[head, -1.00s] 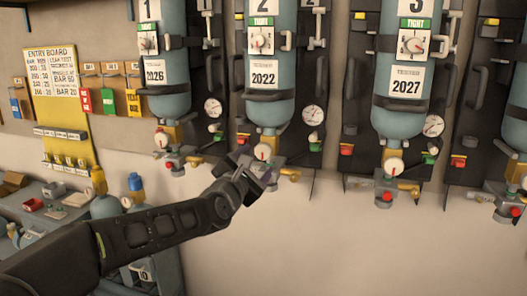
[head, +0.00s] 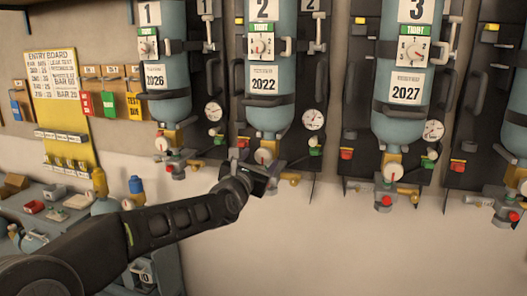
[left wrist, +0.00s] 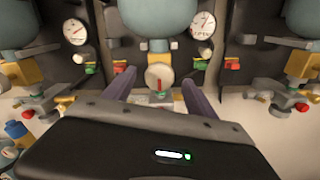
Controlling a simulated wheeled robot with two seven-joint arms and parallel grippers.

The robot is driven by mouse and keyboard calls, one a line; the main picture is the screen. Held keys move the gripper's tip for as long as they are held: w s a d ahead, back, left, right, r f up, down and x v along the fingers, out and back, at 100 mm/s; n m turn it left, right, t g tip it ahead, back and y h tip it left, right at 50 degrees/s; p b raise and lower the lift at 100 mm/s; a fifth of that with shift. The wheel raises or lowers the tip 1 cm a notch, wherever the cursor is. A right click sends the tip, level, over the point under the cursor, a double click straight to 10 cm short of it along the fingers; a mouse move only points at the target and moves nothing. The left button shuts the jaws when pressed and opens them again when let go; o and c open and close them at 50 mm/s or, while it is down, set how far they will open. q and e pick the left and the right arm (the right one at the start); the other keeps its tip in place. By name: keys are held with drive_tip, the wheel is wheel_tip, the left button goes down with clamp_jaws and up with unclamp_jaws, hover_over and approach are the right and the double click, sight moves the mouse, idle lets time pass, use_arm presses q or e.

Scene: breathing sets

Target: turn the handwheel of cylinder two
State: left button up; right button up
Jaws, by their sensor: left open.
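Cylinder two (head: 270,118) is a blue-grey bottle hung upright on a dark board, marked 2 and 2022. A dial panel (head: 261,46) with a green TIGHT label is on its front. Below its neck sits a round cream disc with a red mark, which looks like the handwheel (head: 265,156); it is also central in the left wrist view (left wrist: 159,76). My left gripper (head: 262,174) is open just below and in front of it. In the left wrist view its two fingers (left wrist: 159,88) stand either side of the disc; contact cannot be told.
Cylinder one (head: 165,100) and cylinder three (head: 403,110) hang on either side with similar valves. A pressure gauge (head: 313,119) sits right of cylinder two. A yellow entry board (head: 57,105) and a cluttered bench (head: 45,215) are at left. The wall below the right-hand valves is clear.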

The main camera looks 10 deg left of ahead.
sight(263, 156)
use_arm(q)
drive_tip(key=w+p, duration=0.1)
drive_tip(key=w, duration=0.3)
drive_tip(key=shift+w+d, duration=0.1)
drive_tip(key=shift+d, duration=0.05)
drive_tip(key=shift+c, duration=0.5)
drive_tip(key=c, duration=1.3)
